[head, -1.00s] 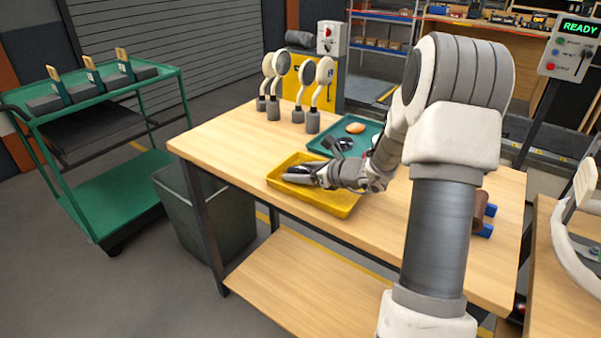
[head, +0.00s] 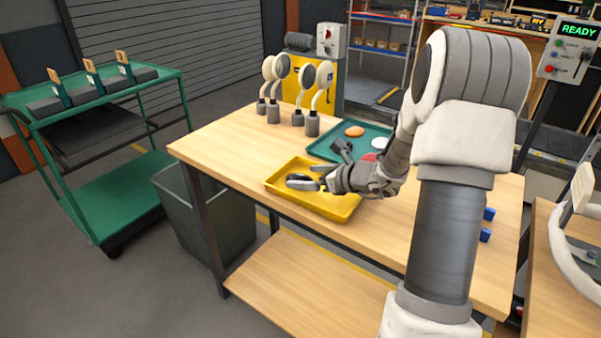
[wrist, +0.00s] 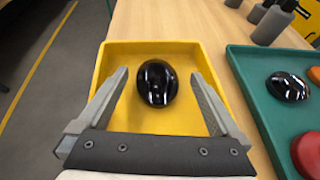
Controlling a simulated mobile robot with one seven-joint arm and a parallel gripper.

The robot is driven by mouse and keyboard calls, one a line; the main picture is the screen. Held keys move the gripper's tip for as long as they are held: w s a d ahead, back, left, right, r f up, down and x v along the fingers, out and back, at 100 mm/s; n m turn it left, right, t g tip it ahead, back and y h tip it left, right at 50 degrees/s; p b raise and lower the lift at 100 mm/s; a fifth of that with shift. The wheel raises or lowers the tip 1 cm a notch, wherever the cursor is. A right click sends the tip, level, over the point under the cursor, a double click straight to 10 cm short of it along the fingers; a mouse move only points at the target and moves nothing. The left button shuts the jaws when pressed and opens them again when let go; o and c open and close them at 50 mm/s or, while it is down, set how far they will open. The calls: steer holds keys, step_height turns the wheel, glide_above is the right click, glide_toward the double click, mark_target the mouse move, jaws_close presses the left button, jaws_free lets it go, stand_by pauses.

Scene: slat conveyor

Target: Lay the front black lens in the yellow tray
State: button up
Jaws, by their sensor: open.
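A glossy black lens (wrist: 157,83) lies in the yellow tray (wrist: 217,52), on its floor near the middle. The lens (head: 298,181) and the yellow tray (head: 345,210) also show in the head view. My gripper (wrist: 160,75) is open, its two fingers spread left and right of the lens with a gap on each side. In the head view my gripper (head: 318,178) is low over the tray and partly hides its inside. A second black lens (wrist: 288,86) lies in the green tray (wrist: 246,75) to the right.
The green tray also holds an orange piece (head: 355,131), a white piece (head: 379,143) and a red piece (head: 369,157). Several round-headed stands (head: 312,122) stand at the table's back left. A grey bin (head: 205,215) is beside the table. The table's left part is clear.

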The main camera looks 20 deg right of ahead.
steer(key=p+v, duration=0.1)
steer(key=v, duration=0.8)
steer(key=shift+r, duration=0.2)
